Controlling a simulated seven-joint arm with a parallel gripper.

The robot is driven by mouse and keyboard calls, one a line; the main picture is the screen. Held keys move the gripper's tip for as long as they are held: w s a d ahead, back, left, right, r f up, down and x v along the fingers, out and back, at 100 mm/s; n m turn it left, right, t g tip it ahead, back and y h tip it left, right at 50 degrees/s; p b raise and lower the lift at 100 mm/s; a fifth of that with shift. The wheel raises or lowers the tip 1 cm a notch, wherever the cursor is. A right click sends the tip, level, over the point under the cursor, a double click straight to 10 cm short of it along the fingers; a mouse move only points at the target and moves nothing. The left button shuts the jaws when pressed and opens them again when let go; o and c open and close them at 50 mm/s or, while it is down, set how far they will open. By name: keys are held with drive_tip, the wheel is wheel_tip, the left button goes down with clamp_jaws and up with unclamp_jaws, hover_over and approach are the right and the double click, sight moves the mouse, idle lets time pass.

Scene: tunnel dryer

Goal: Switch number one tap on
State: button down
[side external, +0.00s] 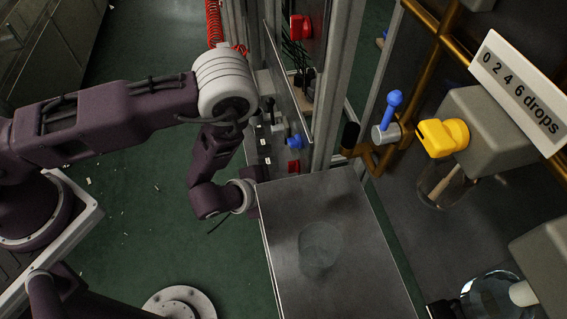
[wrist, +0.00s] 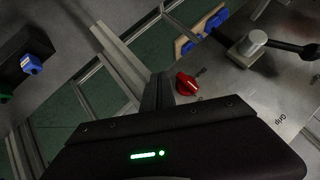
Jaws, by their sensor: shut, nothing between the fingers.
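A tap with a blue lever (side external: 392,108) stands on the brass pipe in the side view, its lever pointing up. A yellow knob (side external: 442,137) sits right of it on a grey block. No number one is readable on either. In the wrist view a red knob (wrist: 187,83) sits on a grey panel just beyond my gripper (wrist: 175,147), apart from its dark body. My gripper is shut and empty. Its fingertips are hidden in both views; in the side view my wrist is left of the grey metal box.
The grey metal box (side external: 375,240) stands right of my wrist. Upright metal posts (side external: 335,85) rise behind it. A red knob (side external: 300,28) and a blue knob (side external: 293,142) are nearby. A sign (side external: 520,90) reads "0 2 4 6 drops".

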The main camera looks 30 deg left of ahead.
drive_tip(key=s+d, duration=0.2)
drive_tip(key=s, duration=1.1)
drive_tip(key=shift+d+r, duration=0.25)
drive_tip(key=shift+d, duration=0.15)
drive_tip(key=shift+w, duration=0.1)
